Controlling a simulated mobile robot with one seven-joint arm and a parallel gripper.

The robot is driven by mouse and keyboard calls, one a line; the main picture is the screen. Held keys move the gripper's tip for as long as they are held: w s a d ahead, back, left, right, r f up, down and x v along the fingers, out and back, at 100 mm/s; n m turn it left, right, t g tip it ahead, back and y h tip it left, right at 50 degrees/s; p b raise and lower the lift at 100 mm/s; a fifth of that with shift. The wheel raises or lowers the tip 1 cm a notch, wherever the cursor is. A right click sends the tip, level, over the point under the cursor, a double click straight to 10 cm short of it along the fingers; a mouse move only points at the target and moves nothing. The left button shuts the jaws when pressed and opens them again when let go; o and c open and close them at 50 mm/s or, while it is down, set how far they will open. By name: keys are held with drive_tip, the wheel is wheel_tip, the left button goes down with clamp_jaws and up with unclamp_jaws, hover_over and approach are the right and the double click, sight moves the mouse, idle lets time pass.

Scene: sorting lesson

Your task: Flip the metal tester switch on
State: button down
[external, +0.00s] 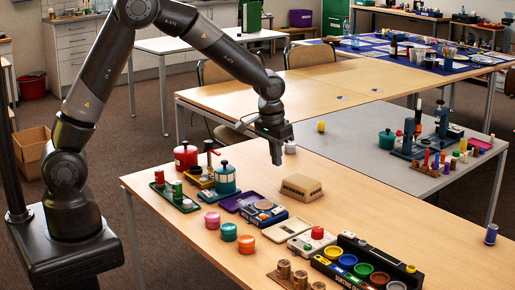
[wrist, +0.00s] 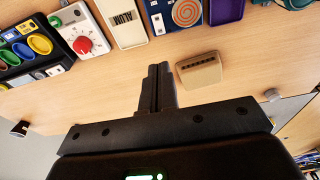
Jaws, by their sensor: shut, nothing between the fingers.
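The likely metal tester is a blue box with a copper spiral on top (external: 263,212), in the middle row of devices on the near table. In the wrist view, the blue box (wrist: 198,15) is at the top, cut by the frame edge. A small pale panel beside the spiral may hold its switch, but its position is too small to tell. My gripper (external: 277,161) points down above the table, behind the tester and apart from it.
The beige box (external: 300,187) stands close to my gripper. A white box with a red knob (external: 312,241) and a black sorting tray (external: 365,262) stand nearer.

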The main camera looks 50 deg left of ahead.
sight(281, 207)
drive_tip(key=f, duration=0.4)
drive_tip(key=w+f, duration=0.1)
drive_tip(key=f, duration=0.4)
drive_tip(key=w+f, duration=0.1)
drive_tip(key=f, duration=0.4)
drive_tip(key=shift+w+f+g, duration=0.15)
drive_tip(key=shift+f+g, duration=0.05)
drive_tip(key=shift+g, duration=0.1)
drive_tip(key=shift+s, duration=0.25)
drive_tip(key=shift+s+r, duration=0.15)
drive_tip(key=shift+s, duration=0.5)
drive_tip(key=shift+r, duration=0.1)
